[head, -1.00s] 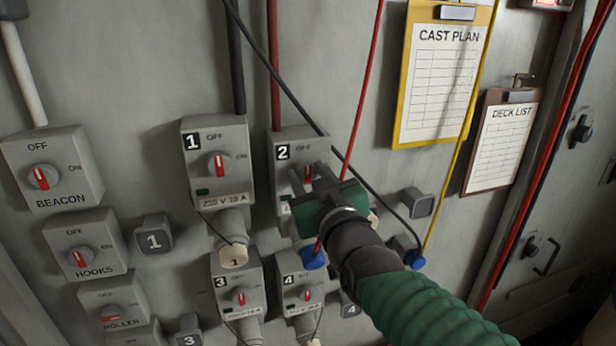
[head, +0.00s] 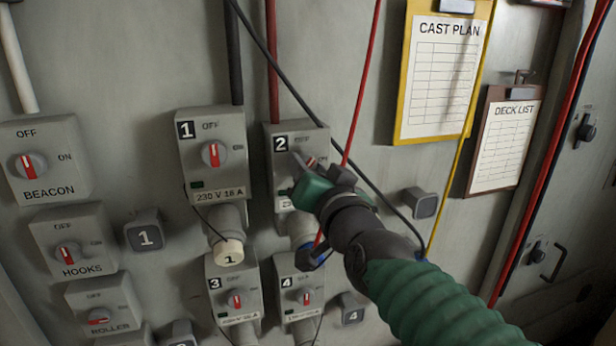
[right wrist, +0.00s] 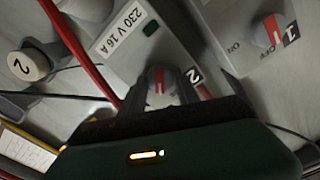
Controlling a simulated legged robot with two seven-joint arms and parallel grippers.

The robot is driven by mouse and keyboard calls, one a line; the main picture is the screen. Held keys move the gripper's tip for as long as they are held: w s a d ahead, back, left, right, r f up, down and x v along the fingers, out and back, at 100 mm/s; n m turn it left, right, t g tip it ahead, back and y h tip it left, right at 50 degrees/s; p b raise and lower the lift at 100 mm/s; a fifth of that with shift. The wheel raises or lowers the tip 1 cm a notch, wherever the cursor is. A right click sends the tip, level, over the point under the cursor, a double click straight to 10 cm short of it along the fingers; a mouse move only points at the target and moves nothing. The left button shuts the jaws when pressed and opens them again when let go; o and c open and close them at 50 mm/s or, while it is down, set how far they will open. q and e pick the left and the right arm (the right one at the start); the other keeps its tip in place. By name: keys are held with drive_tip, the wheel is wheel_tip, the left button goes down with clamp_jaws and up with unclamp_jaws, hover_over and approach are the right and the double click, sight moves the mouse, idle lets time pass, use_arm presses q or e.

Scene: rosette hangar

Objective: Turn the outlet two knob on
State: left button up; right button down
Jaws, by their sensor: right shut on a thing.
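The outlet two box (head: 318,140), a grey box marked 2, is on the wall in the middle of the head view. My right gripper (head: 304,172) is at its front, shut on the outlet two knob (head: 311,161), which is mostly hidden there. In the right wrist view the knob (right wrist: 159,88) sits between the two fingers. Its red mark is tilted compared with the outlet one knob (right wrist: 270,32), leaning from OFF toward ON. My left gripper is not in view.
The outlet one box (head: 212,135) is close on the left; outlets three (head: 234,290) and four (head: 298,285) are below. A black cable (head: 283,80) and a red cable (head: 361,85) pass beside my gripper. Clipboards (head: 445,75) hang at the right.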

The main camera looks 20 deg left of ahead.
drive_tip(key=m, duration=0.3)
drive_tip(key=m+b, duration=0.1)
drive_tip(key=m, duration=0.2)
drive_tip(key=f+m+b, duration=0.1)
drive_tip(key=m, duration=0.3)
drive_tip(key=shift+a, duration=0.1)
idle(0.4)
drive_tip(key=c, duration=1.2)
unclamp_jaws()
drive_tip(key=shift+o, duration=1.5)
drive_tip(key=shift+r, duration=0.2)
drive_tip(key=shift+d, duration=0.2)
